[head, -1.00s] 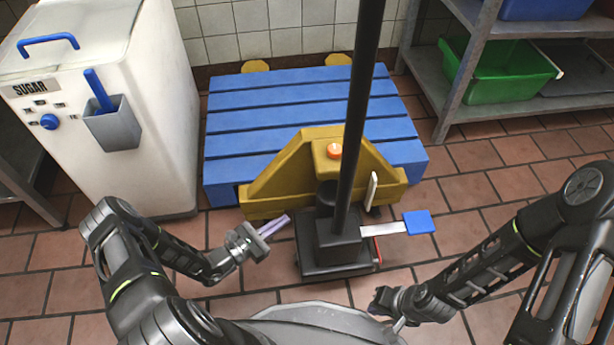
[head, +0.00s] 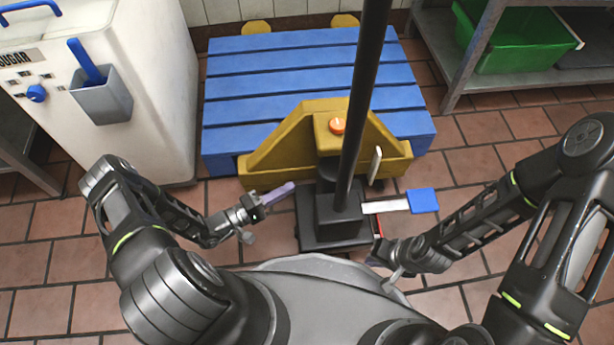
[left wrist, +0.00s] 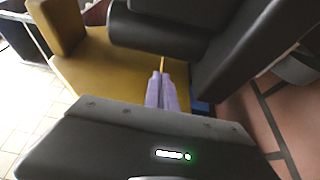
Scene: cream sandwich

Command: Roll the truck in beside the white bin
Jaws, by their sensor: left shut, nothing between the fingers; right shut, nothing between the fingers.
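The truck (head: 325,140) is a yellow pallet truck with a black base and a tall black tiller post. It stands in front of me, its yellow body against the near side of the blue slatted pallet (head: 305,85). The white bin (head: 150,110), labelled SUGAR, is left of the pallet. My left gripper (head: 280,194), with shut lilac fingers, is just left of the truck's black base. In the left wrist view its fingers (left wrist: 162,90) point at the yellow body, holding nothing. My right gripper (head: 376,262) is low, right of the base; its fingers are partly hidden.
A blue-ended pedal (head: 422,201) sticks out right of the truck. A metal shelf (head: 500,88) with a green tub (head: 510,38) stands at the back right. Red tile floor (head: 480,162) is open at right. A grey table edge (head: 25,165) is at far left.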

